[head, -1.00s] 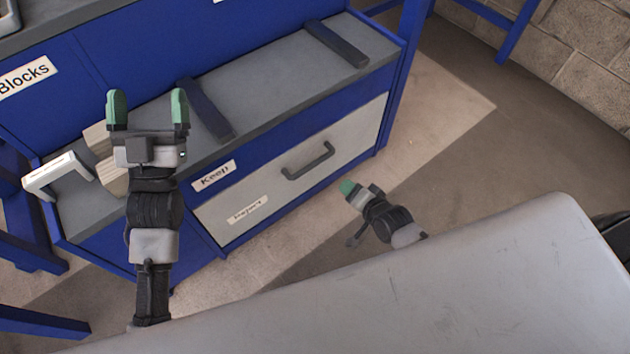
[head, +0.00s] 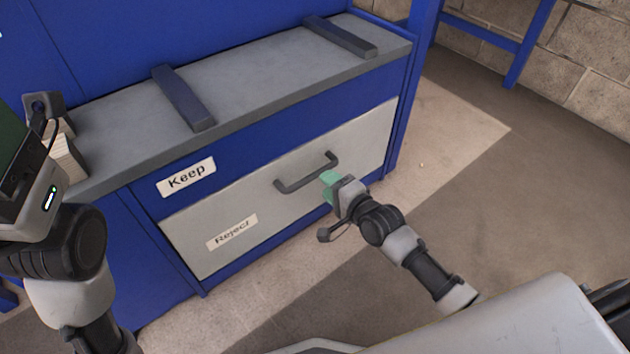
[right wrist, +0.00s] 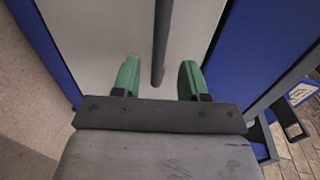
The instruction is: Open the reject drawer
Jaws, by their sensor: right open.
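The reject drawer (head: 365,142) is a light grey front low in the blue cabinet, with a "Reject" label (head: 232,232). It looks shut. Its dark bar handle (head: 307,174) runs across the front. My right gripper (head: 328,180) is just in front of the drawer, near the right end of the handle.
A blue panel labelled "Keep" (head: 186,177) is above the drawer. The grey worktop (head: 245,85) carries two dark bars (head: 183,97) and wooden blocks (head: 66,158) at the left. The floor (head: 470,190) right of the cabinet is clear.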

